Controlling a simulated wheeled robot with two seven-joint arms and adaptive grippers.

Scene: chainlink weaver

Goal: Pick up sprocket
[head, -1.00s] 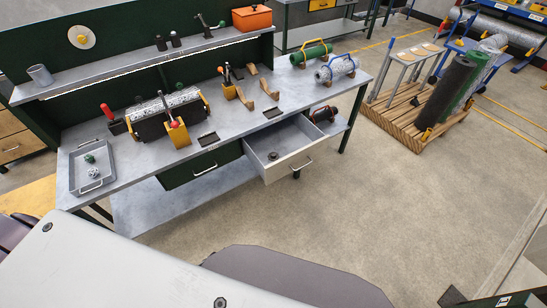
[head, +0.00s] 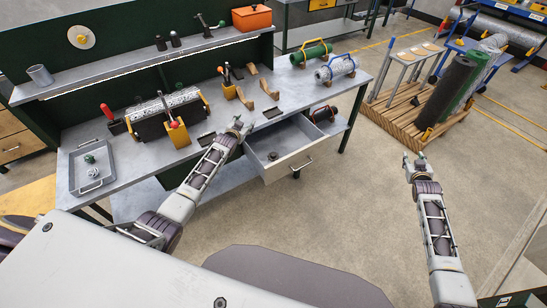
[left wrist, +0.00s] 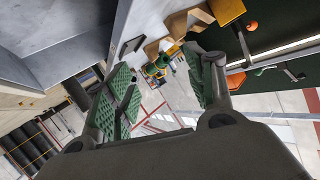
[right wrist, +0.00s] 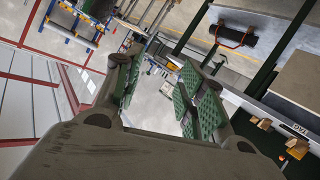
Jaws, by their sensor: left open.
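A small dark round part (head: 272,156), which looks like the sprocket, lies on the floor of the open drawer (head: 291,164) under the bench. My left gripper (head: 238,126) is open and empty, above the bench's front edge, to the left of and above that part in the head view. Its spread green-padded fingers show in the left wrist view (left wrist: 165,82). My right gripper (head: 414,160) is raised over the open floor, right of the drawer. Its fingers are apart and empty in the right wrist view (right wrist: 158,82). Neither wrist view clearly shows the dark part.
A grey tray (head: 73,180) at the bench's left holds a green part (head: 89,158) and a pale part (head: 93,173). A roller fixture (head: 147,128), yellow block (head: 230,91) and mesh rolls (head: 335,68) stand on the bench (head: 205,100). A pallet (head: 400,125) is right; floor between is clear.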

